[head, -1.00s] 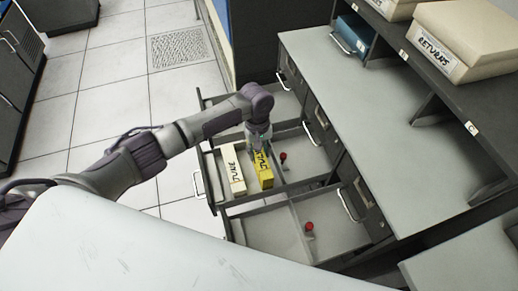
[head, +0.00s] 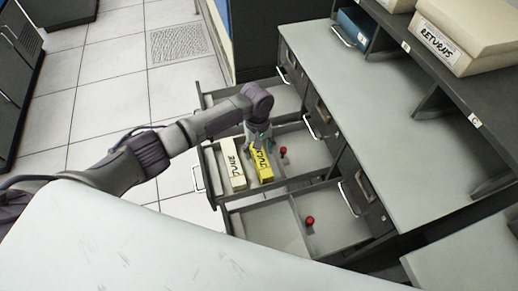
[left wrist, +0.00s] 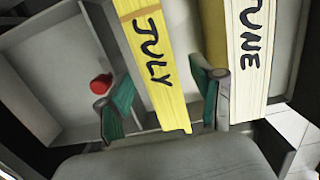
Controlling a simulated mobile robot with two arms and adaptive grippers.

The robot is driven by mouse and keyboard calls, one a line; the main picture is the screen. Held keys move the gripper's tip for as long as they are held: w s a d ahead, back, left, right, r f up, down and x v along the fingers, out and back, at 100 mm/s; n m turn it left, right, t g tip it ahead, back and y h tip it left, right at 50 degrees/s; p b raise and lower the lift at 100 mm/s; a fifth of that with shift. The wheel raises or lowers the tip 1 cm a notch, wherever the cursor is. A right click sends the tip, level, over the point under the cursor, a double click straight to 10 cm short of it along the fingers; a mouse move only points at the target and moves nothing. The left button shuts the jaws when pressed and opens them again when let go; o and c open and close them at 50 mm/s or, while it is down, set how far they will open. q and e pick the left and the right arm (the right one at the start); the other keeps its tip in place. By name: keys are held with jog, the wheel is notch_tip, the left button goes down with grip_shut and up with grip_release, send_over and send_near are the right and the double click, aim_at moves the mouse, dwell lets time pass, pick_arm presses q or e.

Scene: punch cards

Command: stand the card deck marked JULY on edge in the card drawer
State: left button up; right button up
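The yellow JULY card deck (head: 262,167) stands on edge in the middle open card drawer (head: 222,198), its lettered edge facing up. It is to the right of the cream JUNE deck (head: 232,163), roughly parallel to it. In the left wrist view the JULY deck (left wrist: 160,75) lies between the two fingers of my left gripper (left wrist: 160,95), with a visible gap on each side. My left gripper (head: 259,146) is open and low over the deck's far end. The JUNE deck (left wrist: 250,60) is beyond the right finger. My right gripper is not in view.
A red knob-like piece (head: 284,152) is in the drawer's right compartment, close to my left finger in the wrist view. A nearer open drawer (head: 262,222) holds another red piece (head: 309,221). A RETURNS box (head: 436,43) sits on the upper shelf. The grey countertop (head: 390,120) is clear.

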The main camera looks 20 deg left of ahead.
pick_arm(q)
jog(key=shift+r, duration=0.1)
notch_tip(320, 180, up, 12)
jog(key=w, duration=0.1)
jog(key=shift+a, duration=0.4)
jog(key=shift+f, duration=0.25)
